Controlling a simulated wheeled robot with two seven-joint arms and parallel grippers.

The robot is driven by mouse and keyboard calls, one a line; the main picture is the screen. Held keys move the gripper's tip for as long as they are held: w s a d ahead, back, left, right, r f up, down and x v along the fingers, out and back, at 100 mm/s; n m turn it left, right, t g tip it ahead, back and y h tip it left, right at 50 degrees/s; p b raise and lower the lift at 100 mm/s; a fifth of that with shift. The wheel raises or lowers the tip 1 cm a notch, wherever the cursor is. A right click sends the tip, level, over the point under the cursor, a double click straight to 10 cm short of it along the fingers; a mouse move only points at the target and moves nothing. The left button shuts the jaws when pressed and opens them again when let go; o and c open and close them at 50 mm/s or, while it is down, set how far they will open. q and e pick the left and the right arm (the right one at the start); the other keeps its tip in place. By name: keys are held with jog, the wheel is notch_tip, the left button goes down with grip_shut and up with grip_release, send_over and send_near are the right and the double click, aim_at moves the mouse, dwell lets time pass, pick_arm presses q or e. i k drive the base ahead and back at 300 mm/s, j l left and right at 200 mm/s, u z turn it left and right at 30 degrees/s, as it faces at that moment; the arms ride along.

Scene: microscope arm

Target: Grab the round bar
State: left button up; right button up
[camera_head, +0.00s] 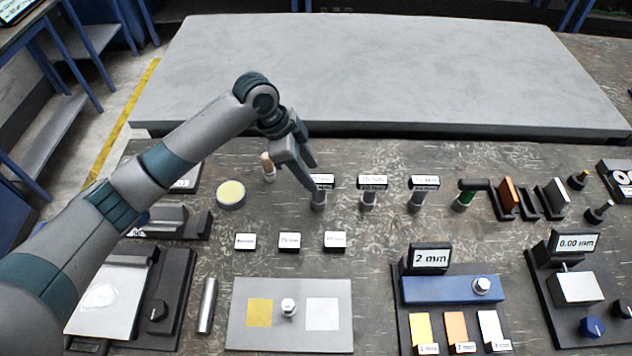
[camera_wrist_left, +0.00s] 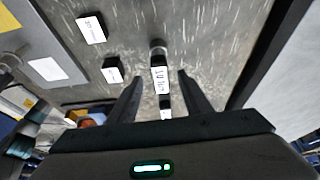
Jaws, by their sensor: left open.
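A plain grey metal round bar (camera_head: 207,305) lies on the dark table at the lower left in the head view, well apart from my left gripper. Several short upright grey cylinders with labelled black blocks stand in a row; the leftmost one (camera_head: 319,200) is right by my left gripper (camera_head: 311,178). My left gripper is open and points down. My right gripper is not in view.
A flat plate (camera_head: 338,330) with yellow and white squares lies in front. A blue-topped gauge block (camera_head: 450,290) and a 0.00 mm device (camera_head: 575,288) stand to the right. Small label blocks (camera_head: 289,242) lie between. A large grey slab (camera_head: 400,80) fills the back.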

aim_at(207, 305)
jog(key=k, duration=2)
